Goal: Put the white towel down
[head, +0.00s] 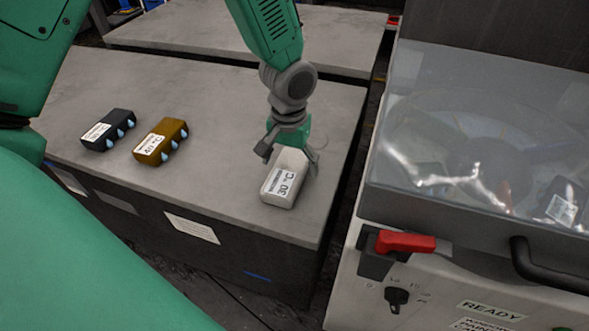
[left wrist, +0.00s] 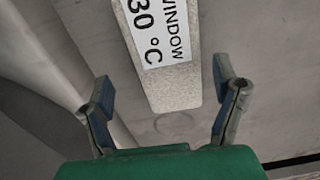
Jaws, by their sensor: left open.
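The white towel (head: 285,185) is a folded block with a 30 °C label. It lies on the grey table top near its right front corner. My left gripper (head: 288,160) is just above and behind its far end, with the fingers spread. In the left wrist view the towel (left wrist: 172,88) stands between and beyond the open fingers of my left gripper (left wrist: 165,95), with gaps on both sides. The fingers do not touch it there. My right gripper is not in view.
A black towel (head: 108,130) and a brown towel (head: 161,141) lie at the left on the grey table (head: 225,115). A machine with a clear lid (head: 480,130), a red handle (head: 405,242) and a READY label stands at the right. The table between the brown and white towels is clear.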

